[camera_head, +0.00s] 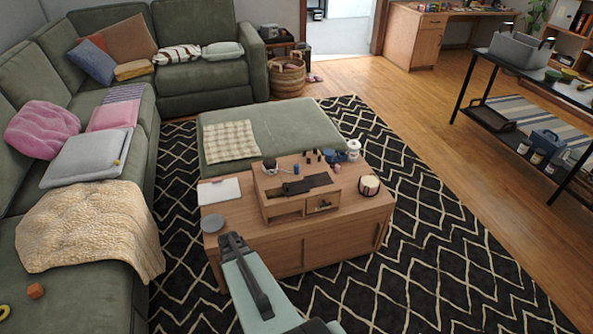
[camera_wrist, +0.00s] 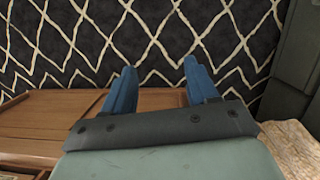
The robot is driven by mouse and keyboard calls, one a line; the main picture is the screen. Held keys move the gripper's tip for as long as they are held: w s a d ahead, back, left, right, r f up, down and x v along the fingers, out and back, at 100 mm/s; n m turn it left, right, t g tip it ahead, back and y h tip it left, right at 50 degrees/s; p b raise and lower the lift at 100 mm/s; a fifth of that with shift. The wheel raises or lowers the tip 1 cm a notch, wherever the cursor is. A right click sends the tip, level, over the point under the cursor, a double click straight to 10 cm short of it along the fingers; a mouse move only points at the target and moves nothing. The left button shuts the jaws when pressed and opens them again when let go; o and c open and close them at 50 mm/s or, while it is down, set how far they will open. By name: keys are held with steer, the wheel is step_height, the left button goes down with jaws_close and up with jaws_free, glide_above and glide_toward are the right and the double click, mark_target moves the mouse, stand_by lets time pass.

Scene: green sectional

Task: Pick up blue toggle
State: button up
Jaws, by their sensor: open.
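A small blue item (camera_head: 297,169) stands on the wooden organizer (camera_head: 268,190) on the coffee table. It may be the blue toggle, but it is too small to tell. A larger blue object (camera_head: 342,156) sits farther back at the right. My gripper (camera_head: 232,240) is over the front left edge of the coffee table, to the left of and nearer than these items. In the wrist view my gripper (camera_wrist: 160,70) shows two blue fingers spread apart with nothing between them. No toggle shows in the wrist view.
The coffee table (camera_head: 350,222) also holds a white notepad (camera_head: 219,191), a grey disc (camera_head: 213,223), a dark flat item (camera_head: 305,184), a striped cup (camera_head: 369,184) and a white pot (camera_head: 354,148). A green ottoman (camera_head: 285,125) stands behind. The sofa (camera_head: 145,190) is left; patterned rug surrounds the table.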

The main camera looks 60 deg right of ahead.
steer(key=w+d+r+m+t+h, duration=0.15)
steer(key=d+r, duration=0.25)
steer(key=d, duration=0.7)
steer(key=w+d+r+m+t, duration=0.1)
steer(key=w+d+r, duration=0.2)
steer(key=d, duration=0.8)
step_height(320, 180, up, 18)
steer(key=f+m, duration=0.1)
steer(key=m, duration=1.6)
glide_above(297, 165)
steer(key=f, duration=0.8)
steer(key=shift+w+a, duration=0.1)
steer(key=shift+w, duration=0.3)
steer(key=shift+s+f, duration=0.15)
steer(key=shift+f, duration=1.15)
steer(key=shift+s+f, duration=0.15)
steer(key=shift+f, duration=1.1)
